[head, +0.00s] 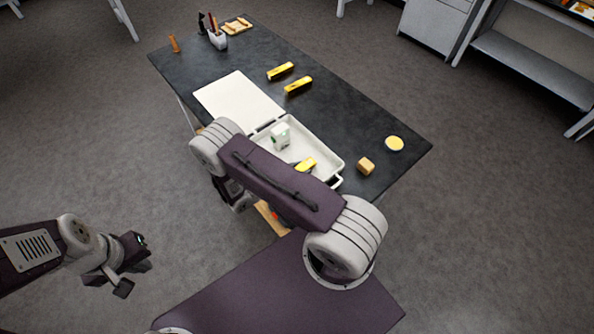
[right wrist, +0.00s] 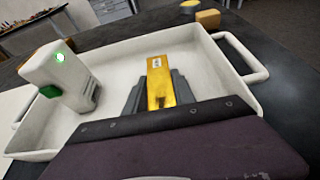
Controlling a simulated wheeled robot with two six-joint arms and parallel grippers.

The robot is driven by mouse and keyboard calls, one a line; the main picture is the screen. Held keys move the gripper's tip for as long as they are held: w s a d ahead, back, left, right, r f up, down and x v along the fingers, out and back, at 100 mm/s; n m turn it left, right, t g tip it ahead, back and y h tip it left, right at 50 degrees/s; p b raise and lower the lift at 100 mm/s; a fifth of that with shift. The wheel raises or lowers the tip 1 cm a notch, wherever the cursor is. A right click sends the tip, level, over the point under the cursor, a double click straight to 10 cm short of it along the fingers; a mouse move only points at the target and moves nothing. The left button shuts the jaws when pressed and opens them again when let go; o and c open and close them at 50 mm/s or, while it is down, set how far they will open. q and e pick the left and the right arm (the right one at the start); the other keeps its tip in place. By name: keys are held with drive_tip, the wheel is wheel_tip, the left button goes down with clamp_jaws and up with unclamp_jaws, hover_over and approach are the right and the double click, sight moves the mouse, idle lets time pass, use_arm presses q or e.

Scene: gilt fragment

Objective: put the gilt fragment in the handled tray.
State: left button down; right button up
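The gilt fragment (right wrist: 160,82) is a gold block with a small pale label, and it lies between the two fingers of my right gripper (right wrist: 159,92), which press against its sides. It is over the inside of the white handled tray (right wrist: 262,76); whether it touches the tray floor I cannot tell. In the head view the fragment (head: 307,163) shows as a yellow patch inside the tray (head: 331,152), partly hidden by my right arm. My left gripper (head: 134,262) is off the table at the lower left, well away from the tray; its finger gap is unclear.
A white device with a green light (right wrist: 62,75) stands in the tray's left part. A white panel (head: 238,97) adjoins the tray. Two yellow tools (head: 281,71) (head: 298,86), a wooden block (head: 366,166) and a yellow disc (head: 394,143) lie on the dark table (head: 340,110).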

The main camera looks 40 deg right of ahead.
drive_tip(key=shift+s+r+p, duration=0.1)
drive_tip(key=shift+s+p, duration=0.1)
drive_tip(key=shift+p, duration=0.4)
drive_tip(key=a, duration=0.1)
drive_tip(key=a+b, duration=0.1)
drive_tip(key=a, duration=0.1)
drive_tip(key=shift+w+a+r+b, duration=0.2)
drive_tip(key=shift+a+r+b, duration=0.05)
drive_tip(key=shift+r+b, duration=0.1)
drive_tip(key=v, duration=0.2)
drive_tip(key=b+v, duration=0.1)
drive_tip(key=v, duration=0.4)
drive_tip(key=shift+s+a+r, duration=0.15)
drive_tip(key=shift+a+r, duration=0.05)
drive_tip(key=shift+r, duration=0.25)
drive_tip(key=shift+a+r, duration=0.2)
drive_tip(key=shift+a, duration=0.1)
drive_tip(key=s+m+g+y, duration=0.1)
drive_tip(key=s+r+m+g+y, duration=0.1)
drive_tip(key=s+d+r+m+g+y, duration=0.1)
drive_tip(key=m, duration=0.1)
drive_tip(key=shift+s, duration=0.15)
drive_tip(key=s+a+r+m+t+y, duration=0.3)
drive_tip(key=r+m+y, duration=0.4)
drive_tip(key=m+y, duration=0.4)
drive_tip(key=m, duration=0.4)
drive_tip(key=shift+s+r, duration=0.2)
drive_tip(key=shift+s, duration=0.2)
